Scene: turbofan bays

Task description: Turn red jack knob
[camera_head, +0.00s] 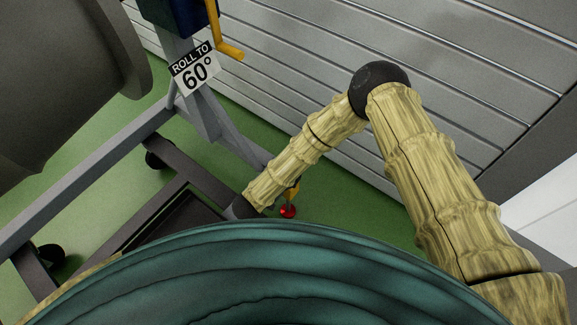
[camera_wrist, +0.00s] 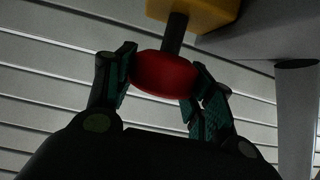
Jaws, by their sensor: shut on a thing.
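The red jack knob (camera_wrist: 164,73) hangs on a dark shaft (camera_wrist: 175,35) below a yellow block (camera_wrist: 205,12) in the wrist view. My gripper (camera_wrist: 163,80) has one finger on each side of the knob, shut on it. In the head view the red knob (camera_head: 288,211) shows low beside the stand's frame, with a bit of yellow just above it. My forearm comes down next to it, and my gripper's fingers are hard to make out there.
A grey wheeled stand (camera_head: 90,185) bears a "ROLL TO 60°" sign (camera_head: 194,69) and a yellow crank handle (camera_head: 229,48). A large dark rounded body (camera_head: 60,80) is at upper left. Grey slatted wall panels (camera_head: 460,60) stand behind my arm. Green floor (camera_head: 345,215) is clear around the knob.

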